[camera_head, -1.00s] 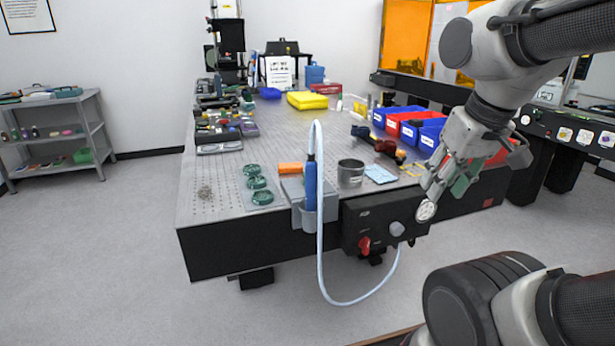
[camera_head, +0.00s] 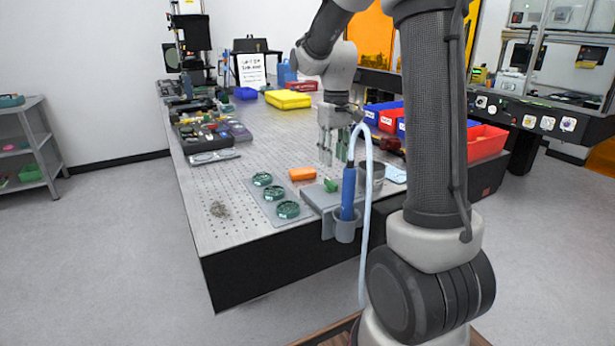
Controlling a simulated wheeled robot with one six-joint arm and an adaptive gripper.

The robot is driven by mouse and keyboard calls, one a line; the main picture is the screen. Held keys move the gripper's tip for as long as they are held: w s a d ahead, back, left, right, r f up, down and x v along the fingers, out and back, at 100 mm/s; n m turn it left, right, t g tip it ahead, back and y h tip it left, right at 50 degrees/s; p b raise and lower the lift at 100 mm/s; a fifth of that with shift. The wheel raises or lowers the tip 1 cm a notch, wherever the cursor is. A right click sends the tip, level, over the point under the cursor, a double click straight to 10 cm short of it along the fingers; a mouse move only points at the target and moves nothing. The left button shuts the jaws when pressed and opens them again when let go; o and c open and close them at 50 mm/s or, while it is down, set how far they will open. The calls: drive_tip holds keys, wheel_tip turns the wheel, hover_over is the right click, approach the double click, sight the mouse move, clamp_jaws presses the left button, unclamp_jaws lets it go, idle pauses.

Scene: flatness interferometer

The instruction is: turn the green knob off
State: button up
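A small green piece (camera_head: 331,185) sits by the back edge of the grey bracket (camera_head: 318,197) at the bench's front edge; I cannot tell whether it is the green knob. My gripper (camera_head: 335,160) points down above the bench, behind the bracket and the blue handpiece (camera_head: 348,192). Its fingers look apart, with nothing visible between them. It is above and behind the green piece and seems apart from it.
The blue handpiece stands in a grey cup (camera_head: 345,231) with a pale hose (camera_head: 366,215) looping from it. An orange block (camera_head: 302,174), green-rimmed dishes (camera_head: 288,209) and a metal cup (camera_head: 376,172) are close by. The bench's left middle (camera_head: 225,180) is mostly clear.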

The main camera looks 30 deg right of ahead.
sight(332, 181)
drive_tip(key=shift+w+a+f, duration=0.15)
drive_tip(key=shift+f, duration=0.1)
wheel_tip(332, 181, down, 7)
drive_tip(key=shift+f, duration=0.15)
drive_tip(key=shift+c, duration=0.4)
clamp_jaws()
